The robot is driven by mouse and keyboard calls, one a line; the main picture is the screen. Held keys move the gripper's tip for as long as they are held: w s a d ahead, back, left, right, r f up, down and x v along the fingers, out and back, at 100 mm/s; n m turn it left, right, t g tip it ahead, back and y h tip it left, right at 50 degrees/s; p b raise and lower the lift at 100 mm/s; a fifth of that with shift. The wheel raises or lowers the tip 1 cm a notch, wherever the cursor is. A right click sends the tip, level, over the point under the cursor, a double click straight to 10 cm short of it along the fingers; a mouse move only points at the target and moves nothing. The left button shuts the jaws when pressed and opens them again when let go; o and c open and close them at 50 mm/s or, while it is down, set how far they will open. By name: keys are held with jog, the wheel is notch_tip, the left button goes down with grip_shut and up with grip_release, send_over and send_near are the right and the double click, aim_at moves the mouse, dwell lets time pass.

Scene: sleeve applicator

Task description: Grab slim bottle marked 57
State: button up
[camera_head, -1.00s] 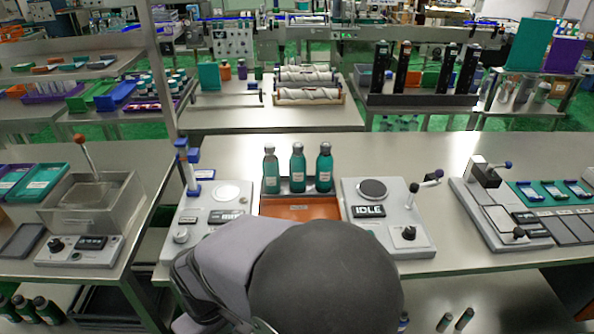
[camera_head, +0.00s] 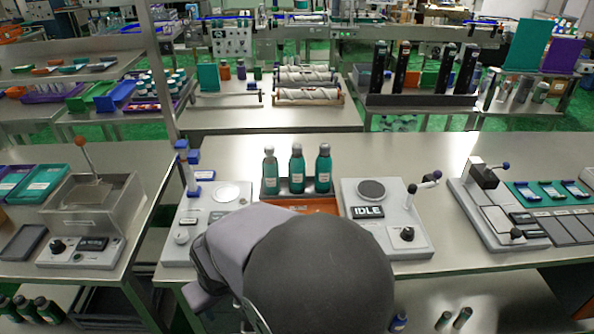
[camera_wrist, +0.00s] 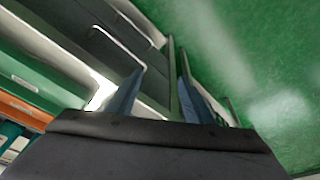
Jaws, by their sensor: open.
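An orange tray (camera_head: 318,206) lies in front of the bottles, partly hidden by my arm. A device with an IDLE display (camera_head: 368,212) stands right of it, and a lever station (camera_head: 188,215) stands left. Several dark bottles (camera_head: 48,310) stand low at left. Bare bench lies behind the bottles.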

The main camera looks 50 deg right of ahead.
jog(key=w+d+r+m+t+h+p, duration=0.1)
jog(key=w+d+r+m+t, duration=0.1)
jog(key=w+d+r, duration=0.3)
jog(key=w+d+r+m+t+h+p, duration=0.1)
jog(key=w+d+r+t+h, duration=0.1)
jog(key=d, duration=0.6)
jog(key=m+t+h+b, duration=0.2)
jog(key=t+h+b, duration=0.4)
jog(key=t, duration=0.1)
send_near(296, 153)
jog(key=x, duration=0.4)
jog(key=r+x, duration=0.1)
jog(key=x, duration=0.1)
jog(key=shift+w+d, duration=0.1)
jog(key=shift+w, duration=0.1)
jog(key=shift+w+d+f+b, duration=0.25)
jog(key=shift+f+b, duration=0.15)
jog(key=shift+b, duration=0.2)
jog(key=shift+w+d+f+t+b, duration=0.3)
jog(key=shift+w+t+b, duration=0.1)
jog(key=shift+t, duration=0.2)
jog(key=shift+p+x, duration=0.35)
jog(key=shift+x, duration=0.4)
jog(key=shift+s+d+f+p+x, duration=0.15)
jog(key=shift+p+x, duration=0.35)
jog(key=shift+x, duration=0.95)
jog(key=shift+s+d+f+p+x, duration=0.15)
jog(key=shift+p+x, duration=0.3)
jog(key=shift+x, duration=1)
